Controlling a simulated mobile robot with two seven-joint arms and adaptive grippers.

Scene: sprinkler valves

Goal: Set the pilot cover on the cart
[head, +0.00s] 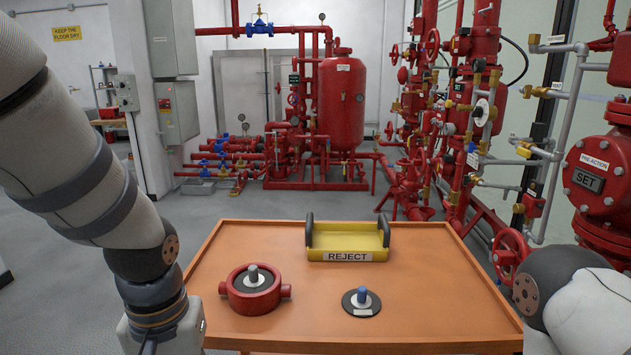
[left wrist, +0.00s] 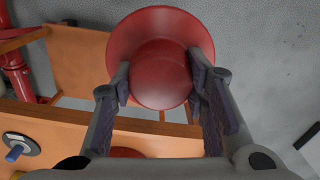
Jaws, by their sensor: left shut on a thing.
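The pilot cover, a red dome with a wide round flange (left wrist: 160,45), is between the fingers of my left gripper (left wrist: 159,82) in the left wrist view. The fingers are shut on its narrower dome. Grey floor and the edge of the cart show behind it, and it is held clear of the cart top. The orange cart (head: 420,290) stands in front of me in the head view; its edge also shows in the left wrist view (left wrist: 75,125). In the head view, my left forearm comes in at the left, but its gripper and the cover are out of frame. My right gripper is out of view.
On the cart are a red ring-shaped body (head: 254,302) with a grey knob, a black disc (head: 374,308) with a blue knob, and a yellow REJECT tray (head: 347,246). Red pipework (head: 340,110) stands behind.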

